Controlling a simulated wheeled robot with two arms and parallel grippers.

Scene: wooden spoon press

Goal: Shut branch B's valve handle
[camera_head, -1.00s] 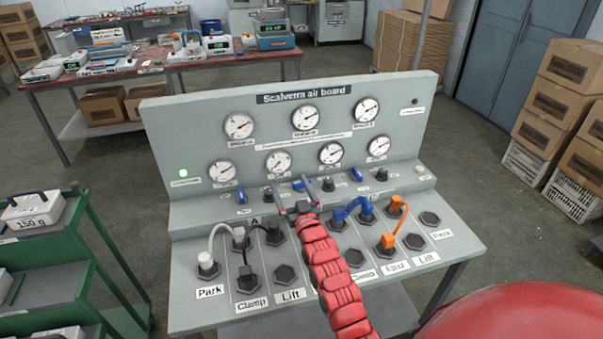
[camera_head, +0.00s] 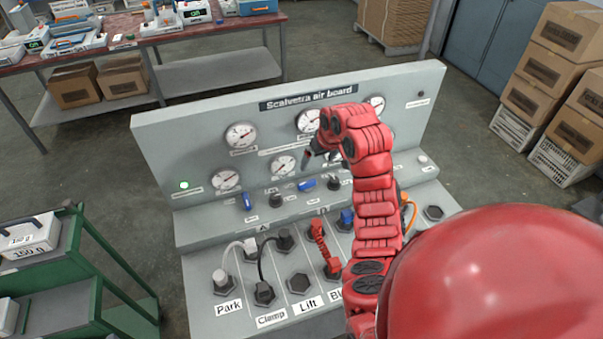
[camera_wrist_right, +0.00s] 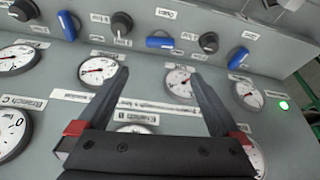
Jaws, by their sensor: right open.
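The grey air board (camera_head: 160,150) carries a row of blue valve handles. The left handle (camera_head: 247,201) stands nearly upright and the middle handle (camera_head: 306,185) lies nearly level; my arm hides what is further right. Which handle is branch B's is not legible. The wrist view is upside down and shows three handles: the middle one (camera_wrist_right: 160,42) lies level, the others (camera_wrist_right: 67,25) and (camera_wrist_right: 238,57) are turned. My right gripper (camera_head: 320,153) is open and empty above the board. In the wrist view its fingertips (camera_wrist_right: 160,76) point towards the middle handle, apart from it.
Dark knobs (camera_wrist_right: 122,24) sit between the handles. Dial gauges (camera_head: 240,135) cover the upright panel. White (camera_head: 236,248), black (camera_head: 264,262) and red (camera_head: 319,240) hoses rise from the lower deck. A green trolley (camera_head: 100,265) stands left, boxes (camera_head: 555,75) right.

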